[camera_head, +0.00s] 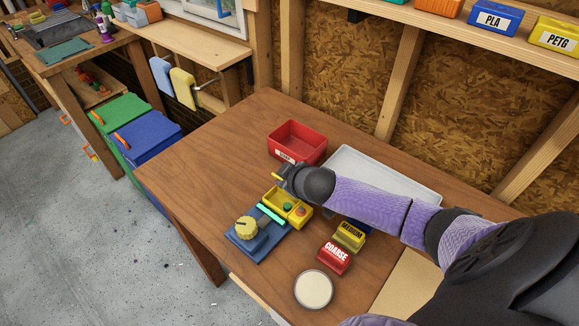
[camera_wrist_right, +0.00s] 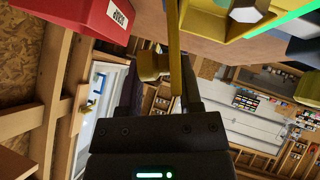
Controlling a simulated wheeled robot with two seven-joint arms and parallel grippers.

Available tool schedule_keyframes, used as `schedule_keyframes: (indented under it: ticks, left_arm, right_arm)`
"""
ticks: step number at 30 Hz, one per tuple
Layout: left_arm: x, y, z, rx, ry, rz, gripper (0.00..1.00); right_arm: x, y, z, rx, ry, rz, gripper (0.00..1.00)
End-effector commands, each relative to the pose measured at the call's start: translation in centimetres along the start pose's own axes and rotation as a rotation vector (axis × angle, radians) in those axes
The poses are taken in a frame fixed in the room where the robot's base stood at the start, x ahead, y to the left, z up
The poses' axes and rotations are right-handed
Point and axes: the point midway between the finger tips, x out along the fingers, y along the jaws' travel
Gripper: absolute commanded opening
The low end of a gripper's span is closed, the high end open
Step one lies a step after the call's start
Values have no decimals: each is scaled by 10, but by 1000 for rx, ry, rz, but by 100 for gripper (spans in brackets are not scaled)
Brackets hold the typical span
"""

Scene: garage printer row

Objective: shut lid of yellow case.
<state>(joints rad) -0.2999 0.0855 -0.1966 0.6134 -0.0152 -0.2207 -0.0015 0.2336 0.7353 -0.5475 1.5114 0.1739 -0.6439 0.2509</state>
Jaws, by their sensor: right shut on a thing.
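The yellow case (camera_head: 272,197) stands open on the wooden table in the head view, with a green and an orange round piece in it. Its body also shows at the top of the right wrist view (camera_wrist_right: 205,25). My right gripper (camera_head: 281,173) is above the case's far side, shut on the raised yellow lid. In the wrist view the lid (camera_wrist_right: 174,45) is seen edge-on as a thin upright plate, with a yellow knob-like part (camera_wrist_right: 150,66) between the fingers. The arm and gripper hide part of the lid in the head view. My left gripper is not in view.
A red bin (camera_head: 297,140) stands just behind the case. A blue device with a yellow knob (camera_head: 247,228) is close at front left. Red COARSE (camera_head: 334,258) and yellow MEDIUM (camera_head: 349,236) blocks, a round pale dish (camera_head: 314,290) and a white tray (camera_head: 376,168) are right. The table's left is clear.

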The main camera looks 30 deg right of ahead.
Motion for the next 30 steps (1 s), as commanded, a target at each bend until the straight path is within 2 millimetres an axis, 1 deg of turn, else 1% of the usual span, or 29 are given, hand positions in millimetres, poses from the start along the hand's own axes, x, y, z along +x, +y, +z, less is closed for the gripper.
schedule_keyframes:
  ticks: [3, 10, 21, 22, 25, 26, 30]
  left_arm:
    - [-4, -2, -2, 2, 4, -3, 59]
    - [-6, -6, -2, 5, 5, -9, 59]
    - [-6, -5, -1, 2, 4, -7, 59]
    - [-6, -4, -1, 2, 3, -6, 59]
    - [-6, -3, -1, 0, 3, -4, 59]
    - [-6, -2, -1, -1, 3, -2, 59]
    - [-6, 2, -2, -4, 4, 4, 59]
  right_arm:
    - [-1, 0, -1, -27, 0, 31, 0]
    - [-1, -2, -1, -56, -1, 59, 0]
    - [-1, -1, -1, -60, -1, 63, 0]
    - [-1, -1, -1, -60, -1, 63, 49]
    - [-1, -2, -1, -59, -1, 61, 70]
    - [-1, -2, -1, -59, -1, 61, 72]
    - [-1, -2, -1, -59, 0, 59, 72]
